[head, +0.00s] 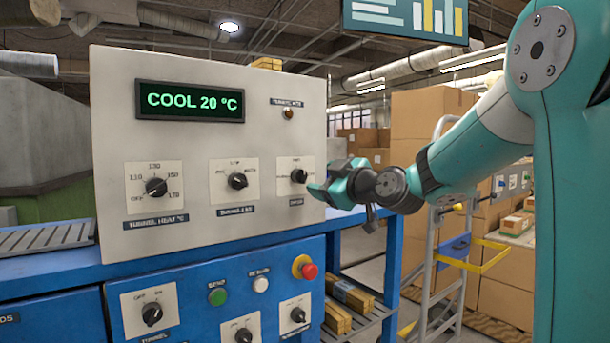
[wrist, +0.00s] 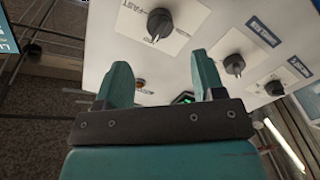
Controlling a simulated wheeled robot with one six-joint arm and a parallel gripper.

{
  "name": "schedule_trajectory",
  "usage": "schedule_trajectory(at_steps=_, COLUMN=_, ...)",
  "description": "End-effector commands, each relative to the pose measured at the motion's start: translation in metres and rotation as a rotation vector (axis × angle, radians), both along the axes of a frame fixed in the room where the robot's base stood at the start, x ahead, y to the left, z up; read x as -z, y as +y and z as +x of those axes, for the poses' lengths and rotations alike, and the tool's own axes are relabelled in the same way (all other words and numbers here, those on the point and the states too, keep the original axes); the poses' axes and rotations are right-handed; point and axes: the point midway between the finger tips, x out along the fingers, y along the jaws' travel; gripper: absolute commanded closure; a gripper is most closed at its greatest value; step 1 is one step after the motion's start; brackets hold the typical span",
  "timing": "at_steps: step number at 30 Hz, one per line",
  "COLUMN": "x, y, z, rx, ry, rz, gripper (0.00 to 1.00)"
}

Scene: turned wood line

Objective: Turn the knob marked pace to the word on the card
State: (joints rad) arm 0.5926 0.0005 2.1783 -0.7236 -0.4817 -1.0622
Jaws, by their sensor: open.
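A black knob (head: 298,176) on a white plate sits at the right of the upper grey panel; its nameplate is too small to read. It also shows in the wrist view (wrist: 160,23), where its plate bears the word FAST, so it looks like the pace knob. Its pointer direction is unclear. My gripper (head: 318,189) is just right of this knob in the head view. In the wrist view my gripper (wrist: 162,70) is open, with nothing between its fingers, and the knob appears beyond the fingertips, apart from them. I cannot make out a card.
The panel also has a tunnel heat knob (head: 156,187), a middle knob (head: 237,181) and a display (head: 190,101) reading COOL 20 °C. Below, the blue cabinet carries a green button (head: 217,297), a red button (head: 308,271) and more knobs. A ladder (head: 440,260) stands at right.

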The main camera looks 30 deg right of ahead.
Motion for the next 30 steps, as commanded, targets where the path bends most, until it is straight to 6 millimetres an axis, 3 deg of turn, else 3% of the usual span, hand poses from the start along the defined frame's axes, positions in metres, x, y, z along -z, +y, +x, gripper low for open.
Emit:
schedule_trajectory(at_steps=3, x=0.0, y=0.003, z=0.029, rx=-0.005, ry=0.002, rz=0.001, gripper=0.37)
schedule_trajectory(at_steps=10, x=0.0, y=0.003, z=0.066, rx=-0.002, ry=0.0, rz=0.0, gripper=0.37)
schedule_trajectory(at_steps=15, x=0.0, y=0.003, z=0.078, rx=0.001, ry=0.001, rz=0.0, gripper=0.37)
schedule_trajectory(at_steps=24, x=0.0, y=0.002, z=0.08, rx=0.001, ry=0.001, rz=0.0, gripper=0.37)
schedule_trajectory(at_steps=30, x=0.0, y=0.002, z=0.08, rx=0.001, ry=0.001, rz=0.0, gripper=0.83)
